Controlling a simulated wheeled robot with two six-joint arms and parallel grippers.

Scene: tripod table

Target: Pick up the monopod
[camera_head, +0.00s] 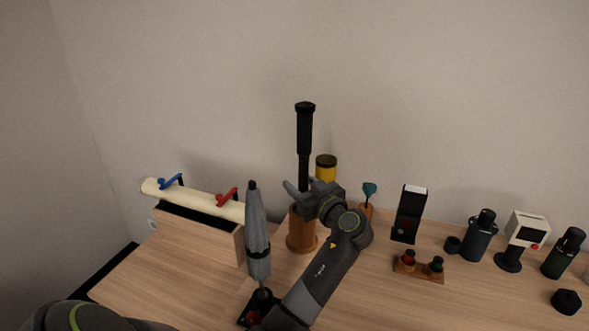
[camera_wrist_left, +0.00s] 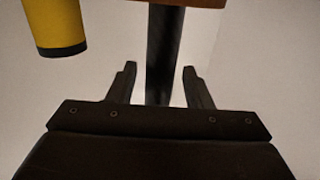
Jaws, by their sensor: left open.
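The monopod (camera_head: 304,130) is a tall black pole with a wider capped top. It stands upright in a round wooden holder (camera_head: 301,236) on the table. My left gripper (camera_head: 302,188) is open at the pole's lower part, just above the holder. In the left wrist view the dark pole (camera_wrist_left: 164,50) runs between the two spread fingers (camera_wrist_left: 159,75), with a gap on each side. The wrist picture looks upside down, with a wooden edge at the top. My left forearm and wrist hide part of the table behind them. My right gripper is not in view.
A yellow cylinder with a dark cap (camera_head: 326,168) is close behind my gripper. A cream tube with clamps (camera_head: 205,200) lies left. Black gadgets (camera_head: 409,213) and bottles (camera_head: 479,238) stand right.

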